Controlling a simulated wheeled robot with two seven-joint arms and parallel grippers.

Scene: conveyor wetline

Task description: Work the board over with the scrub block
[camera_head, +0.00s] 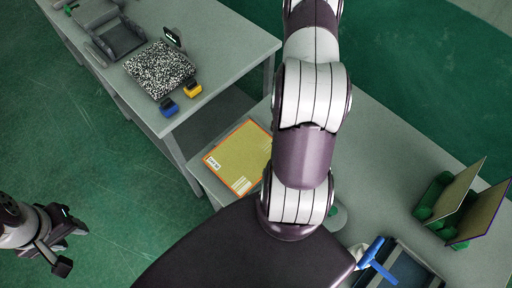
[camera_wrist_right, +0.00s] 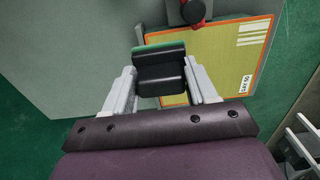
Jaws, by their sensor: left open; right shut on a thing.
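The board (camera_head: 240,156) is flat and olive-yellow with an orange border and white labels. It lies on the grey table, partly covered by my right arm in the head view; it also shows in the wrist view (camera_wrist_right: 222,65). My right gripper (camera_wrist_right: 160,92) is shut on the scrub block (camera_wrist_right: 160,68), a black block with a green edge. The block overlaps the board's left edge in the wrist view; I cannot tell whether it touches. My right gripper is hidden in the head view. My left gripper (camera_head: 70,246) is open and empty, over the floor at lower left.
A red and black piece (camera_wrist_right: 193,10) sits at the board's edge. A blue-handled tool (camera_head: 376,258) lies at a grey tray (camera_head: 432,277). Panels stand in a green rack (camera_head: 432,196) at right. Another table holds a speckled mat (camera_head: 160,70) and blue and yellow blocks (camera_head: 192,89).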

